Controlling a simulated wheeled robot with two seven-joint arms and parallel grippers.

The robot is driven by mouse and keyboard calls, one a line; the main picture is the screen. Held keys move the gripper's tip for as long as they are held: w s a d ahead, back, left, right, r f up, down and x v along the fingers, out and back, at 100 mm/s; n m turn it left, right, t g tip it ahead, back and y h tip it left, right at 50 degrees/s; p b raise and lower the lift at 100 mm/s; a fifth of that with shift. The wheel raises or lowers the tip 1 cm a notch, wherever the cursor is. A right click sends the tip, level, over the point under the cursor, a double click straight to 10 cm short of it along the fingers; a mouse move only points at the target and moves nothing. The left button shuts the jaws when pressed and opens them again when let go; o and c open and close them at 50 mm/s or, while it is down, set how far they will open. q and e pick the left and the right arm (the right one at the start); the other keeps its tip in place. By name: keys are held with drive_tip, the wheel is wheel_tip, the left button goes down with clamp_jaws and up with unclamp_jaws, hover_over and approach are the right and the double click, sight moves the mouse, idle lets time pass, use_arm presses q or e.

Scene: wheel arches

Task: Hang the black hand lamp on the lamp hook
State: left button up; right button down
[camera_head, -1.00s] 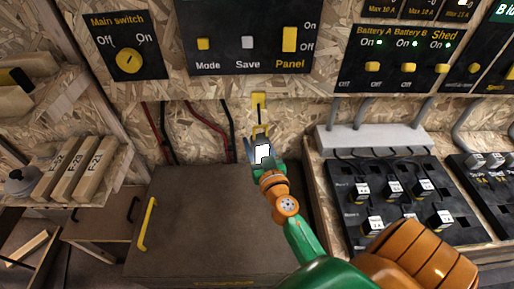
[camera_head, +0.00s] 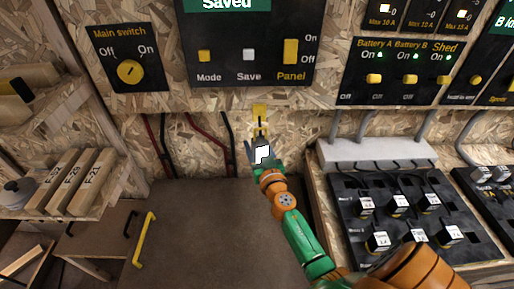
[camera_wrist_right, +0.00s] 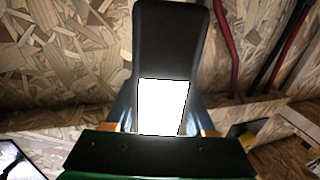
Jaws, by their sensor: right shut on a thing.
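The black hand lamp (camera_wrist_right: 172,40) stands up between the fingers of my right gripper (camera_wrist_right: 165,112) in the wrist view, with a bright white lit panel on its lower part. In the head view the lit panel of the lamp (camera_head: 262,153) shows at my right gripper (camera_head: 256,160), which is shut on the lamp. The lamp hook (camera_head: 260,109) is a yellow piece on the wooden wall below the switch panel. The lamp's upper end is just below the hook or overlapping it; I cannot tell whether they touch. My left gripper is out of view.
A dark cabinet top (camera_head: 210,225) lies clear below the hook. A black board with several plugs (camera_head: 395,205) is at the right. Red and black cables (camera_head: 205,135) run down the wall left of the hook. Labelled wooden blocks (camera_head: 70,182) stand at the left.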

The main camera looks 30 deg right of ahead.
idle(0.4)
drive_tip(key=shift+c, duration=0.8)
unclamp_jaws()
